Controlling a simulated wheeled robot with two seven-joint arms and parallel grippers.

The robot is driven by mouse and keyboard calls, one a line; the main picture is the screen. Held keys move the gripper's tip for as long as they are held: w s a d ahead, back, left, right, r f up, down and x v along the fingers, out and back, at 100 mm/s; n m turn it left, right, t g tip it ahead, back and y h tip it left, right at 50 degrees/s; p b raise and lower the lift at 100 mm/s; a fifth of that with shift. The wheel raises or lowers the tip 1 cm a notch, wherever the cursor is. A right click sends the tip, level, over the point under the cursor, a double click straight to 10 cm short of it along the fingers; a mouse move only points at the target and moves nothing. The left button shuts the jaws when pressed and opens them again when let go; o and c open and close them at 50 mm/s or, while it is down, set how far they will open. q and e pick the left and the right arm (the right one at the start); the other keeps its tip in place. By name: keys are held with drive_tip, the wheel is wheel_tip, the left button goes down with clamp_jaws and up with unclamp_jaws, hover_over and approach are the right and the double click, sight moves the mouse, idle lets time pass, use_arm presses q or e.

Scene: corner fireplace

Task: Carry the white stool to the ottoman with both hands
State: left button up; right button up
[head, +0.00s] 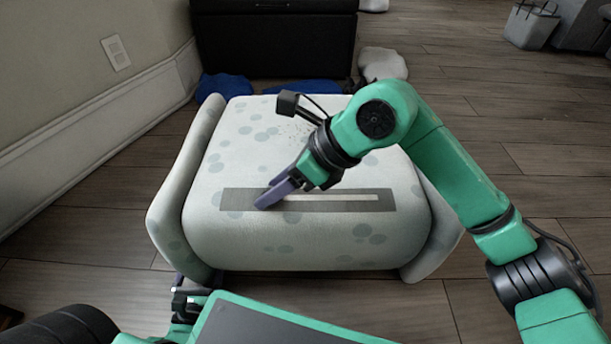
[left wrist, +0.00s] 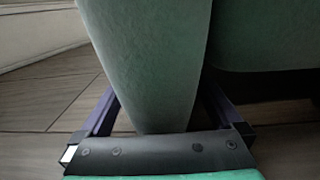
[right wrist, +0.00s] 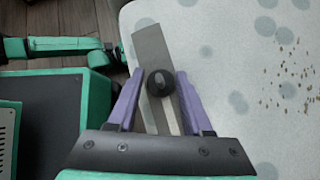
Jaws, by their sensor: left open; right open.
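The white stool (head: 300,235), a padded seat with grey-green spots and curved side panels, stands on the floor right in front of me. A grey strip (head: 235,199) with a pale bar lies across its top. My right gripper (head: 280,190) is open above the strip; in the right wrist view, the strip (right wrist: 150,45) and a dark round knob show between its fingers. My left gripper (head: 188,290) is low at the stool's near left corner. In the left wrist view, its open fingers are on either side of the stool's side panel (left wrist: 145,60); contact cannot be told.
A black box-like piece (head: 275,40), possibly the ottoman, stands behind the stool. Blue cloths (head: 224,86) and a whitish lump (head: 384,64) lie between them. A wall is close on the left. A grey bag (head: 530,27) stands far right. Wooden floor on the right is open.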

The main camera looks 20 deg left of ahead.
use_arm(q)
drive_tip(key=c, duration=0.8)
use_arm(e)
clamp_jaws()
use_arm(q)
clamp_jaws()
